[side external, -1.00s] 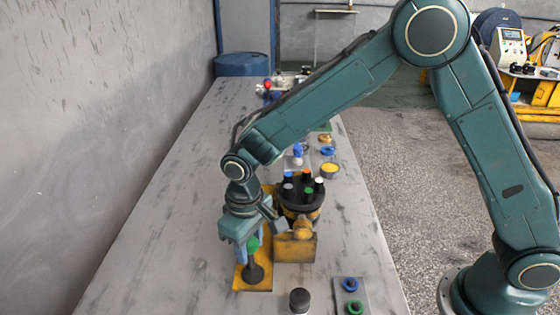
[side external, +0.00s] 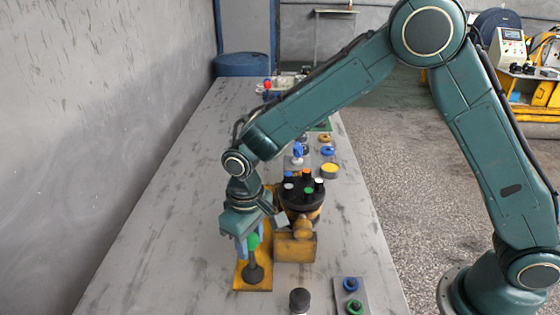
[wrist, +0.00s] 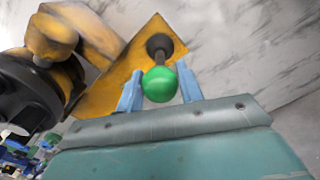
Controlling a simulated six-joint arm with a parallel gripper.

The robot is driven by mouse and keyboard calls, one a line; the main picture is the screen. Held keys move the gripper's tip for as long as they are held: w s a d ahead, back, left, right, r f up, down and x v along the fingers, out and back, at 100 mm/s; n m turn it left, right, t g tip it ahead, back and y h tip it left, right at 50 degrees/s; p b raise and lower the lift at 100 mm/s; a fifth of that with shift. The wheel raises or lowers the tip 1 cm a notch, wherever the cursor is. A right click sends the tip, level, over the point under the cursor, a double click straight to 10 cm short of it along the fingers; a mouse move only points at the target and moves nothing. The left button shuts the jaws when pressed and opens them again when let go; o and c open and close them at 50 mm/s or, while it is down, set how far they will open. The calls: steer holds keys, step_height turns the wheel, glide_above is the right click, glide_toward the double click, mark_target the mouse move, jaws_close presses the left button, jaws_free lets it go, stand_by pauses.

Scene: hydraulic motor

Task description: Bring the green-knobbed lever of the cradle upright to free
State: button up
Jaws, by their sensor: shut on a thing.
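The green knob (side external: 254,240) tops a dark lever (side external: 253,272) on the yellow base plate (side external: 240,279) of the cradle. My gripper (side external: 247,246) comes down from above, its blue fingers around the knob. In the wrist view the green knob (wrist: 160,84) sits between my gripper's two fingertips (wrist: 160,88), so the jaws are shut on it. The lever's dark foot (wrist: 159,46) shows beyond the knob. In the side view the lever looks close to upright; its tilt toward or away from that camera is hard to tell.
The yellow cradle block (side external: 296,247) and the dark round motor (side external: 302,196) with coloured plugs stand just right of my gripper. A black cylinder (side external: 299,300) and a plate with blue and green rings (side external: 352,298) lie nearer. The table's left side is clear.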

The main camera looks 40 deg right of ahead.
steer(key=o, duration=0.6)
steer(key=shift+w+d, duration=0.1)
steer(key=shift+o, duration=0.2)
steer(key=shift+r, duration=0.1)
steer(key=shift+r, duration=2.9)
